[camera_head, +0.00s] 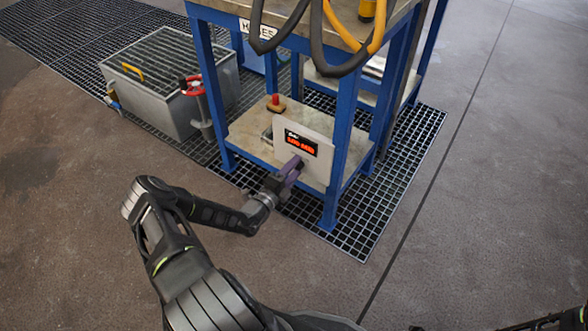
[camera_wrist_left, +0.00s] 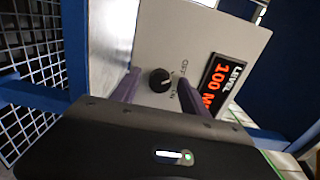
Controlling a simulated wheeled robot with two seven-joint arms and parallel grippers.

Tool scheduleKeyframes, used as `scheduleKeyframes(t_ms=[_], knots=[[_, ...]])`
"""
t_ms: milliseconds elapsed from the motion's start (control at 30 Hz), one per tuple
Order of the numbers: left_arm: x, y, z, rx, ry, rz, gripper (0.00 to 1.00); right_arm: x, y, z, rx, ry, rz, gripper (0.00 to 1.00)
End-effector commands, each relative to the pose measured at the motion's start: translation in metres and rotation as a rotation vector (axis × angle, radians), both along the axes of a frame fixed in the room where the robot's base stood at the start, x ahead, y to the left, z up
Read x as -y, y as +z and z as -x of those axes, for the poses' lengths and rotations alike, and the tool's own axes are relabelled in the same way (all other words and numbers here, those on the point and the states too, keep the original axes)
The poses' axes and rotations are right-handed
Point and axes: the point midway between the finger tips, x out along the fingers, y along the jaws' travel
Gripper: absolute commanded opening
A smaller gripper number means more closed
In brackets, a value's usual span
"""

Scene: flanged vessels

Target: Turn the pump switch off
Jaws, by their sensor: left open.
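A pale control box (camera_head: 312,158) with a red-lit display stands on the lower shelf of the blue-framed bench. In the left wrist view, its face (camera_wrist_left: 185,35) carries a black round knob (camera_wrist_left: 160,80) with small lettering beside it, partly readable as OFF. My left gripper (camera_head: 293,168) is at the front of the box. In the left wrist view, its two purple fingers (camera_wrist_left: 158,92) are open, one on each side of the knob. I cannot tell whether they touch it, or which way the knob points.
The display (camera_wrist_left: 221,85) reads LEVEL and 100, the rest partly hidden. A red button (camera_head: 274,100) stands behind the box. Hoses (camera_head: 330,45) hang from the bench top. A red valve wheel (camera_head: 192,86) and a grey grated tank (camera_head: 165,85) are to the left. Floor in front is clear.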

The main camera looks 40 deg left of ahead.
Motion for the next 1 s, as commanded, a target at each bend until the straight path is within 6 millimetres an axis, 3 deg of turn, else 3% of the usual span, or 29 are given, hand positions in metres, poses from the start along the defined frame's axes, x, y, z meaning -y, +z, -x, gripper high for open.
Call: scheduleKeyframes(t_ms=[233, 633, 1000], knots=[[0.0, 0.001, 0.012, -0.001, 0.001, 0.0, 0.52, 0.0, 0.006, 0.001, -0.002, 0.001, 0.0, 0.36], [0.001, 0.001, 0.072, -0.001, 0.0, 0.0, 0.52, -0.002, 0.023, 0.004, -0.009, 0.008, -0.005, 0.36], [0.002, 0.0, 0.078, 0.0, 0.0, 0.0, 0.52, -0.002, 0.023, 0.005, -0.011, 0.01, -0.005, 0.36]])
